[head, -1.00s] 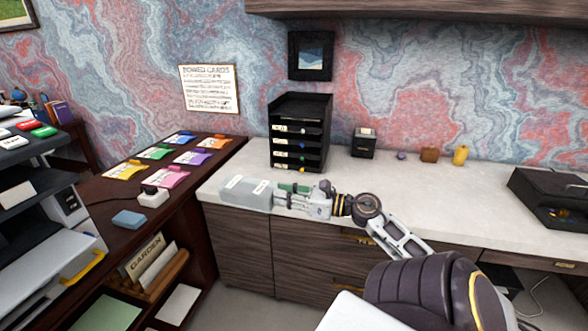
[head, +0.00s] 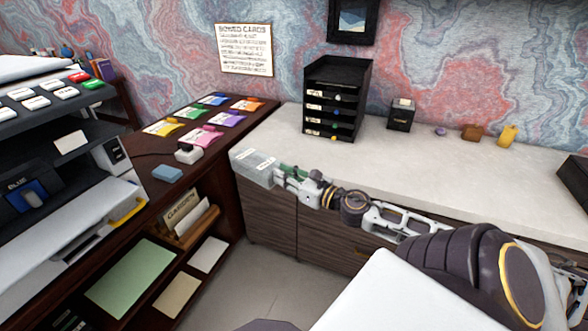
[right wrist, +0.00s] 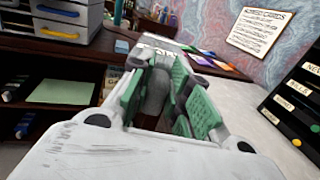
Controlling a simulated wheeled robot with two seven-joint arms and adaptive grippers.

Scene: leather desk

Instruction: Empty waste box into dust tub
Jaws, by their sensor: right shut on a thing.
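A pale grey box with white labels (head: 253,167), which looks like the waste box, is at the left front corner of the white counter. Its labels are too small to read. My right gripper (head: 284,174) reaches it from the right and is shut on it; I cannot tell whether it is raised off the counter. In the right wrist view, the green-padded fingers (right wrist: 165,88) close around a grey part. A small dark square container (head: 401,116) stands at the back of the counter; I cannot tell whether it is the dust tub. My left gripper is out of view.
A black drawer tower (head: 336,98) stands at the counter's back. A dark wooden desk (head: 140,165) to the left holds coloured cards and a blue block (head: 167,174). Grey trays (head: 60,135) rise at far left. The counter's middle is clear.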

